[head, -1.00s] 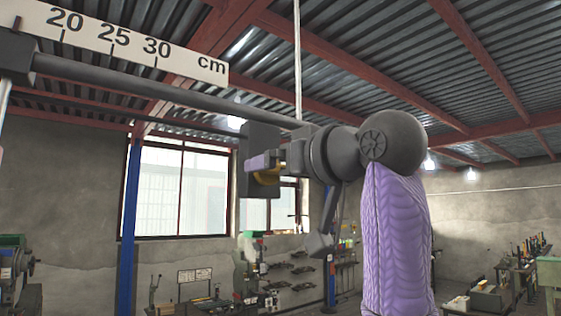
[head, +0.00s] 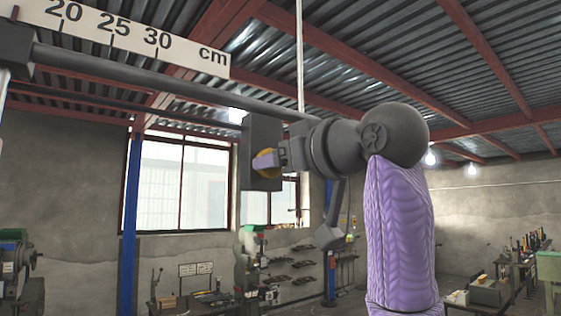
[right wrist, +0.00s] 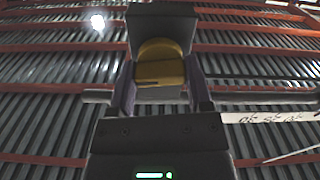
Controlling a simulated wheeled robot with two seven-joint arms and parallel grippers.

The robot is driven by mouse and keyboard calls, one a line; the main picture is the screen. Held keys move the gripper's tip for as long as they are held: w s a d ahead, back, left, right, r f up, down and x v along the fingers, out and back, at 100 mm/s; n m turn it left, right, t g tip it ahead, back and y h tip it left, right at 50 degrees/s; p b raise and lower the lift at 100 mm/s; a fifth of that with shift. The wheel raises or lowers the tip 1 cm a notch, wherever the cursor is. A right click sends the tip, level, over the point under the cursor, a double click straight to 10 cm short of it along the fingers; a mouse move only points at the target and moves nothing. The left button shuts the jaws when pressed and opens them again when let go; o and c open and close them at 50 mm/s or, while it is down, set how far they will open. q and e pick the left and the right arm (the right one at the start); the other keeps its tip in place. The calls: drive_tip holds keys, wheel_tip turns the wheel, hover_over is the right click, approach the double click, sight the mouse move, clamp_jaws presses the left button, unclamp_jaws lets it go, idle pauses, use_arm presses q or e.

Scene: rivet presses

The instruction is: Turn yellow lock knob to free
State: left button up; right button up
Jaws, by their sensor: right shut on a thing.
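The yellow lock knob (head: 265,161) sits on the face of a dark grey block (head: 262,133) on a horizontal bar. In the right wrist view the round yellow knob (right wrist: 160,65) shows with a slot-like dark line across it, in front of the dark block (right wrist: 161,22). My right gripper (head: 276,160) reaches it from the right and is shut on the knob, with one finger on each side of it in the wrist view. My left gripper is not in view.
The long dark bar (head: 150,82) runs left from the block, below a white centimetre scale (head: 135,37). A thin pale vertical cord or rod (head: 300,60) hangs behind. Workbenches and machines stand far back, with open room between.

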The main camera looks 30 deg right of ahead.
drive_tip(key=n, duration=0.4)
drive_tip(key=shift+n, duration=0.3)
drive_tip(key=n, duration=0.3)
drive_tip(key=shift+n, duration=0.3)
drive_tip(key=n, duration=0.4)
drive_tip(key=shift+n, duration=2.2)
drive_tip(key=o, duration=1.3)
drive_tip(key=shift+s, duration=0.1)
drive_tip(key=shift+s, duration=0.1)
